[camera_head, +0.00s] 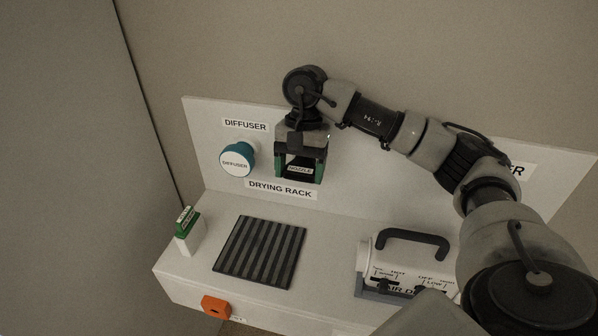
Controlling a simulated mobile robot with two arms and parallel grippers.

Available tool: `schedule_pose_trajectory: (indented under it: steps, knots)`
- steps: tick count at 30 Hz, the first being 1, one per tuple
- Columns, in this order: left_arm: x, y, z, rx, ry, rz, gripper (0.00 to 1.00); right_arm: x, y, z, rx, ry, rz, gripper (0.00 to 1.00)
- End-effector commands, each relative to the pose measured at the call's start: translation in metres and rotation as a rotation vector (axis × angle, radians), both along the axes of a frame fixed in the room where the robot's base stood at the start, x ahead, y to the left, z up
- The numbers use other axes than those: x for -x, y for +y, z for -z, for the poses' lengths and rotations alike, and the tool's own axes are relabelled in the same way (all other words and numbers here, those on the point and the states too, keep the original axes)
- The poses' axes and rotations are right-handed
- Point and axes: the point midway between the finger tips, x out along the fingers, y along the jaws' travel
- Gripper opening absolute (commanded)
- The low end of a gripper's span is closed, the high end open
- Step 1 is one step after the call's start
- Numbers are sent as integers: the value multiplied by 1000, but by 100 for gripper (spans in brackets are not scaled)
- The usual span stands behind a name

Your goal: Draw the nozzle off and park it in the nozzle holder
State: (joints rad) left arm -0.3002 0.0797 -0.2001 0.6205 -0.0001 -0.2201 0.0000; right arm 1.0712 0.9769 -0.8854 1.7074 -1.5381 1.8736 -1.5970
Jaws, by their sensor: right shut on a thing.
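I cannot make out the nozzle holder; whatever is directly behind the gripper is hidden. The white hair dryer (369,249) with a black handle lies at the right of the shelf, partly covered by my right arm. The nozzle is well apart from it. My left gripper is not in view.
A blue diffuser (236,161) sits on the panel left of the gripper, above the "DRYING RACK" sign (280,189). A dark ribbed mat (260,252) lies mid-shelf. A green-topped white item (187,232) stands at the left end. An orange block (215,306) is at the front edge.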

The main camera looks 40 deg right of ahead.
Motion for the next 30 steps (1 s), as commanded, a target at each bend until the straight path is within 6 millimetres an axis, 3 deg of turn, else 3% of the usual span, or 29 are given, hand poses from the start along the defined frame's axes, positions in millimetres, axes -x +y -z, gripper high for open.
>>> schedule_pose_trajectory:
  steps: [13, 14, 19, 30]
  knots:
    - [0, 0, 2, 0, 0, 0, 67, -3, -3, -1, 0, -1, 0, 49]
    - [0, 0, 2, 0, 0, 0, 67, -3, -3, -1, 1, -2, 0, 74]
    - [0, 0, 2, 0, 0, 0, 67, -2, -3, 0, 0, -1, 0, 100]
    - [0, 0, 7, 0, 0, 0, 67, -3, -3, -9, -1, -2, 0, 100]
